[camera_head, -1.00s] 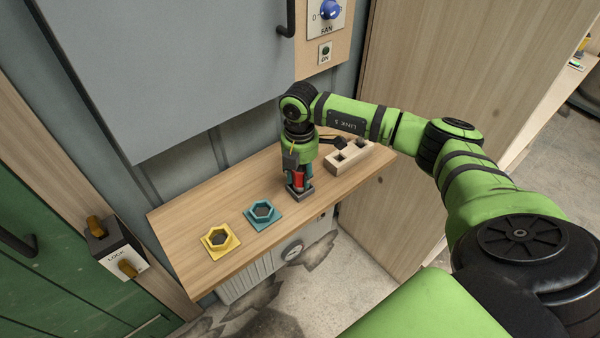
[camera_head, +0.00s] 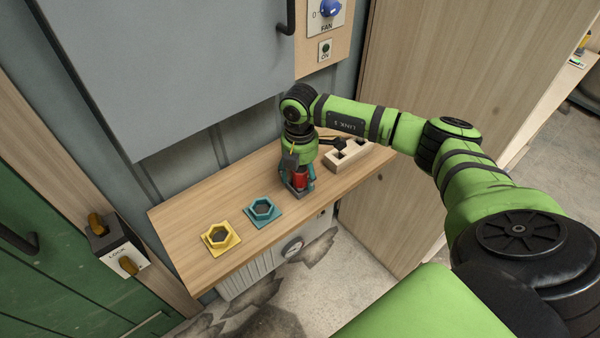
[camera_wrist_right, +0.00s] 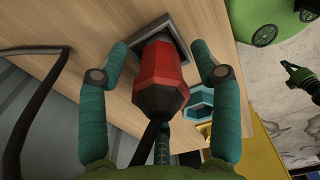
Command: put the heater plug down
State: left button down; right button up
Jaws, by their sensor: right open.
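The red heater plug (camera_head: 299,181) stands upright on the wooden shelf (camera_head: 203,194), its lower end at a dark grey square holder (camera_head: 294,193). In the right wrist view the plug (camera_wrist_right: 161,75) has a dark cable running from its near end, and its far end is in or against the holder (camera_wrist_right: 178,30). My right gripper (camera_head: 299,186) is open around the plug. Its teal fingers stand on both sides, with gaps to the red body in the wrist view. What seems to be my left gripper (camera_wrist_right: 292,76) shows small at that view's right edge.
A teal hexagonal holder (camera_head: 263,211) and a yellow one (camera_head: 220,238) lie left along the shelf. A pale wooden block with square holes (camera_head: 347,158) stands close on the right. A grey cabinet door (camera_head: 190,60) hangs above the shelf.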

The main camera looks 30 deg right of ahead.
notch_tip(320, 180, up, 12)
jog(key=shift+b, duration=1.2)
